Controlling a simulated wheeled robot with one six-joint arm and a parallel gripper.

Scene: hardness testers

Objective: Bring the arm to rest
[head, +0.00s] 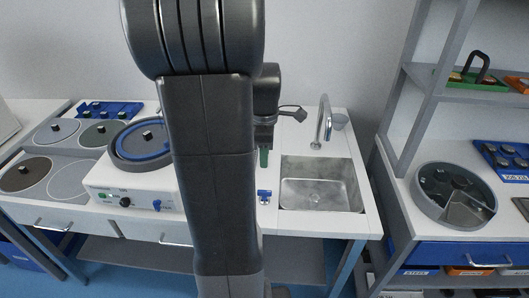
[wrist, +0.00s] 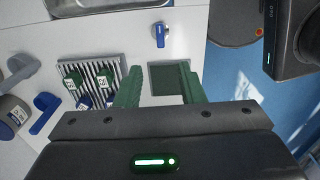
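My arm stands upright across the middle of the head view and hides part of the bench behind it. My gripper (wrist: 160,88) shows in the wrist view as two green fingers spread apart, with nothing held between them. Beyond the fingers, a dark green square pad (wrist: 169,78) lies on the white bench top. In the head view, only a green fingertip (head: 264,157) shows beside my arm, above the bench between the polishing machine and the sink. I cannot tell its exact height.
A polishing machine (head: 115,186) stands left of my arm, a sink (head: 320,187) with a tap (head: 324,122) right of it. A blue-handled valve (head: 264,196) sits near the front edge. In the wrist view, a striped rack (wrist: 91,72) holds green and blue pieces left of the fingers.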

